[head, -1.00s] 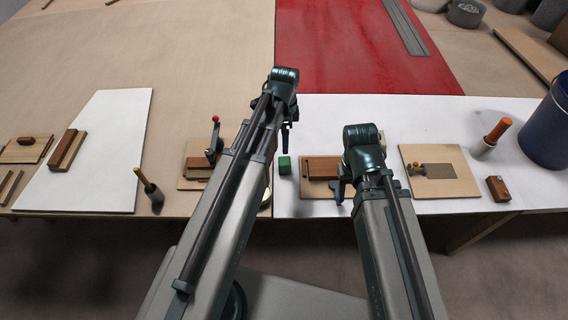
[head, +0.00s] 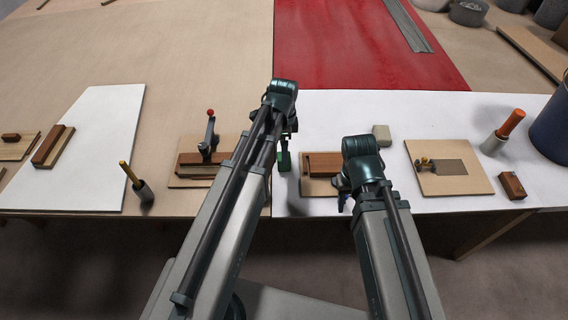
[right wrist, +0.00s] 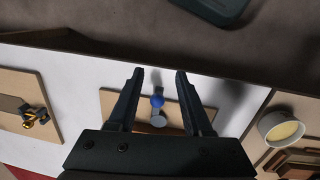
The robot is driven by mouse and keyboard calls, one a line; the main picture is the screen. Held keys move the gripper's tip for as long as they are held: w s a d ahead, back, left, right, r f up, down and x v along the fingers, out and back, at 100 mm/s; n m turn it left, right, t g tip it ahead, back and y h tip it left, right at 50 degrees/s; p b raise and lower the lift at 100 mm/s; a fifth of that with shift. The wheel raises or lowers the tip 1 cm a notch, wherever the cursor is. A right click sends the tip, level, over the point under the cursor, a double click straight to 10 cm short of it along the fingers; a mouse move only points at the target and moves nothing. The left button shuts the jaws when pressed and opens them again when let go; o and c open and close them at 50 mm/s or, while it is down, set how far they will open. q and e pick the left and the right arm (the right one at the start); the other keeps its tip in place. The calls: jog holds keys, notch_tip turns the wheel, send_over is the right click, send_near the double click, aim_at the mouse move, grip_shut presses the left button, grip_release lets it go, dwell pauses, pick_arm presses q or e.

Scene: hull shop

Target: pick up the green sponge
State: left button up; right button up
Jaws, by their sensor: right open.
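The green sponge (head: 284,161) is a small green block on the white part of the table, just right of the seam in the head view. My left gripper (head: 284,150) is right at it and hides part of it; whether its jaws are apart or touch the sponge is unclear. My right gripper (head: 342,192) is mostly hidden by its own arm in the head view. In the right wrist view the right gripper (right wrist: 160,73) is open, with its empty fingers above a board with a blue-knobbed clamp (right wrist: 157,101). The sponge is not in the right wrist view.
A wooden board with a red-knobbed clamp (head: 210,135) lies left of the sponge. A pale block (head: 382,135) lies behind my right arm. A board with a scraper-like tool (head: 450,168), an orange-handled tool (head: 505,132) and a blue bucket (head: 553,130) stand right.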

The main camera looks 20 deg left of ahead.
pick_arm(q)
jog(key=shift+s+d+f+b, duration=0.1)
jog(key=shift+f+b, duration=1.2)
jog(key=shift+f, duration=0.05)
jog(key=shift+s+d+f+b, duration=0.1)
jog(key=shift+f+b, duration=1.15)
jog(key=shift+f, duration=0.05)
jog(key=shift+r, duration=0.1)
jog(key=c, duration=1.4)
jog(key=shift+r, duration=0.15)
jog(key=shift+r+p, duration=0.9)
jog(key=shift+p, duration=0.25)
notch_tip(320, 180, up, 2)
jog(key=shift+r+p, duration=0.1)
jog(key=shift+p, duration=0.9)
jog(key=s+d, duration=0.3)
jog(key=s, duration=0.1)
jog(key=s+d, duration=0.3)
jog(key=s, duration=0.1)
jog(key=s+d+p, duration=0.1)
jog(key=s+d, duration=0.2)
jog(key=s, duration=0.1)
jog(key=shift+s+d+r, duration=0.3)
jog(key=shift+d+r, duration=0.05)
